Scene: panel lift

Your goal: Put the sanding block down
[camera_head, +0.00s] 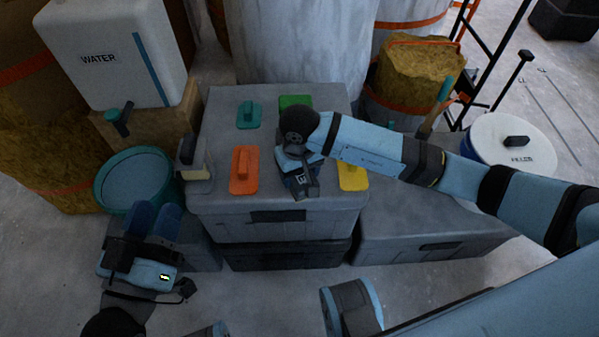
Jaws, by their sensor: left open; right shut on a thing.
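My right gripper (303,188) points down over the grey crate lid (220,205), between an orange handled block (244,170) and a yellow one (353,177). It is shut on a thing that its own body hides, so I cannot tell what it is. My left gripper (154,218) is open and empty, low beside the crate's left side. A block with a dark top and cream lower part (194,160) is at the crate's left edge, apart from the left gripper. I cannot tell for sure which thing is the sanding block.
Teal (249,115) and green (295,101) handled blocks lie at the lid's back. A teal bucket (118,190) and water container (110,55) stand left. A lower grey case (430,220) and filler bucket (515,140) stand right. The lid's front left is clear.

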